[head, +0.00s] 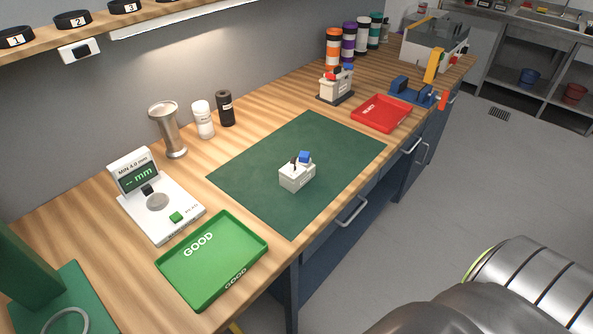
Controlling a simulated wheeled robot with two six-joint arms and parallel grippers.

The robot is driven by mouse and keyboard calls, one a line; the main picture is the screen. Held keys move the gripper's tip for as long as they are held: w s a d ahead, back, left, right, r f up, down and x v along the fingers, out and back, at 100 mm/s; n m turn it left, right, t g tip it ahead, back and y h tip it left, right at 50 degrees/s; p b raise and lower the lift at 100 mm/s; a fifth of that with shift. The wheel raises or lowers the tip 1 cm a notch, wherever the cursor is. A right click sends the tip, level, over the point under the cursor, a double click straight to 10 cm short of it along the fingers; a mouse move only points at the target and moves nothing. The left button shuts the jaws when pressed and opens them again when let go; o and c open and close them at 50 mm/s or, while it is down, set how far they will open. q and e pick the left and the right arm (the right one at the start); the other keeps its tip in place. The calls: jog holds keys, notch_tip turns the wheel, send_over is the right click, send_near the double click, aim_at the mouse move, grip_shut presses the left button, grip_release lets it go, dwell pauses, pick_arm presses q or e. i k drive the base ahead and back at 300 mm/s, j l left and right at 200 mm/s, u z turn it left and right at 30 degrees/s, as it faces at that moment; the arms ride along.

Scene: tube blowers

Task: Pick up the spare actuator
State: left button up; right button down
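A small white block (297,178) stands upright on the green mat (255,165), with a blue part and a black part on its top. A second small whitish unit (337,84) with red and blue parts on top stands on a dark base at the back of the bench. No label shows which of these is the spare actuator, and I cannot tell. Neither of my grippers is in view. Nothing touches the white block except the mat.
A green GOOD tray (250,239) and a gauge with a display (161,208) stand at the left. A red tray (382,113) and a blue vise-like fixture (413,93) stand at the right. The mat around the block is clear. A metal cup (168,135) stands behind.

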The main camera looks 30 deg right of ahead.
aim_at(292, 182)
jog(key=u, duration=0.3)
jog(key=l+u, duration=0.4)
jog(key=l, duration=0.5)
jog(key=k+l+u, duration=0.1)
jog(key=l+u, duration=0.3)
jog(key=l, duration=0.45)
